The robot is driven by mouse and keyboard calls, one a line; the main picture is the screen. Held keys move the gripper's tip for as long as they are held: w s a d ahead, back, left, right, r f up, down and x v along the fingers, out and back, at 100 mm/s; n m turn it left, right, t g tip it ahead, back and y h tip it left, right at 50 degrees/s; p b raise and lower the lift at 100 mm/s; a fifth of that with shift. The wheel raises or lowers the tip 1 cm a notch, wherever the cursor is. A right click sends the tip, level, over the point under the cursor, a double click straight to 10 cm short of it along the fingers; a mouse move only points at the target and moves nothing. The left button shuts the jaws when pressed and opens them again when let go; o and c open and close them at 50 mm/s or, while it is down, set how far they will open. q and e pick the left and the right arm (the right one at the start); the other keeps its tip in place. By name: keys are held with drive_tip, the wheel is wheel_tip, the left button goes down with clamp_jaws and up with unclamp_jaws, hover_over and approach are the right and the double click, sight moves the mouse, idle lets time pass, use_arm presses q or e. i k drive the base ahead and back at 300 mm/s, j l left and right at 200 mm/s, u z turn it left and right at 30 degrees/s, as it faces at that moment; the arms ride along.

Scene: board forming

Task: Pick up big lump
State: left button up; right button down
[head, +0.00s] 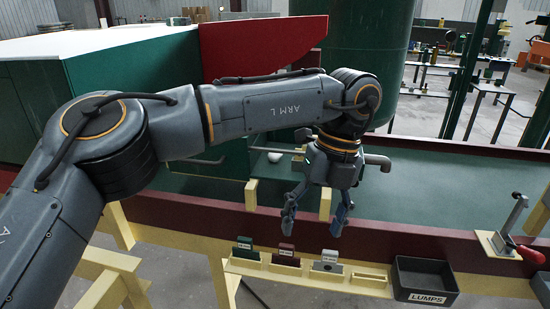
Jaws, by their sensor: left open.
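My left arm reaches in from the left, and my left gripper (315,222) points down over the near edge of the green trough (430,185). Its two fingers are apart with nothing between them. A small pale rounded thing (273,156) shows behind the gripper, to its left, by the green housing. It is partly hidden, and I cannot tell whether it is the big lump. No other lump is clearly visible. A dark open bin labelled LUMPS (426,294) stands at the front right and looks empty. My right gripper is not in view.
A cream shelf (365,281) along the front holds small green (245,246), red (286,250) and grey (329,257) labelled blocks. A red-handled clamp (515,237) sits at the right. The dark red rim (400,236) borders the trough. The trough's right part is clear.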

sight(273, 157)
drive_tip(key=i, duration=1.5)
